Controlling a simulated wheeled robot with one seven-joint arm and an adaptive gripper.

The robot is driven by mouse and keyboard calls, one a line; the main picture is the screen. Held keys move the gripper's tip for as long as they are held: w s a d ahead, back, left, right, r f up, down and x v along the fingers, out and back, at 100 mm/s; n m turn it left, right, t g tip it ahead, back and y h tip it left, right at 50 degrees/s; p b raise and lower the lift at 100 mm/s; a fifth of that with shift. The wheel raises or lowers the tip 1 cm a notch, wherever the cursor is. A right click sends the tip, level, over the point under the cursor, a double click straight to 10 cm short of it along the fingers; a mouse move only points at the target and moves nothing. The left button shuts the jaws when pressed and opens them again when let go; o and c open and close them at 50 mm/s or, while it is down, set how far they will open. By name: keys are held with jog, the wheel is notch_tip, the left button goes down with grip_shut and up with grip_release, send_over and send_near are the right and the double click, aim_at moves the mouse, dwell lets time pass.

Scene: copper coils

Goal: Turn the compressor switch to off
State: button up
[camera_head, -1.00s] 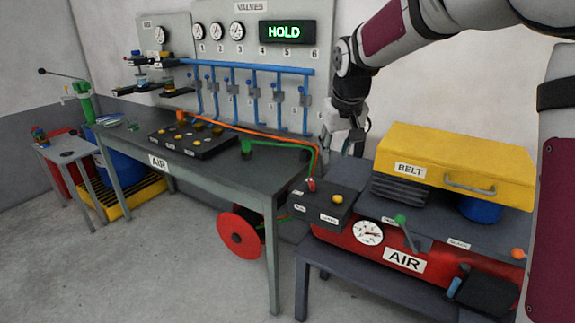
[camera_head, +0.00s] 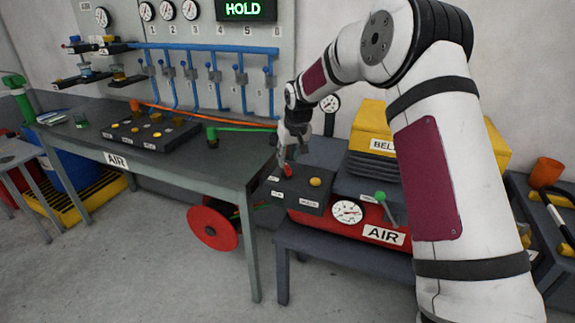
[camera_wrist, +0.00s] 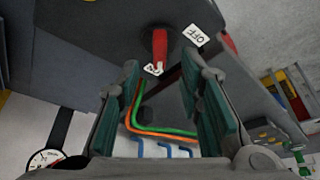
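The compressor switch is a red lever (camera_head: 287,169) on top of a dark box (camera_head: 312,203) at the front left of the red compressor (camera_head: 378,229). In the wrist view the red lever (camera_wrist: 159,47) stands near a white OFF label (camera_wrist: 196,36). A second small label (camera_wrist: 153,69), hard to read, lies by the lever's lower end in the picture. My gripper (camera_wrist: 160,68) is open, its teal-padded fingers apart and empty, with the lever just beyond the gap between the tips. In the head view my gripper (camera_head: 288,158) points down at the lever; contact cannot be told.
A yellow knob (camera_head: 315,182) sits beside the lever on the box. A green-handled lever (camera_head: 381,197) and a gauge (camera_head: 346,212) are to the right. The yellow BELT cover (camera_head: 368,118) is behind. A grey workbench (camera_head: 185,165) with a green hose (camera_head: 235,128) stands left.

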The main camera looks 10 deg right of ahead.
aim_at(287, 167)
jog(key=shift+x, duration=2.3)
grip_shut()
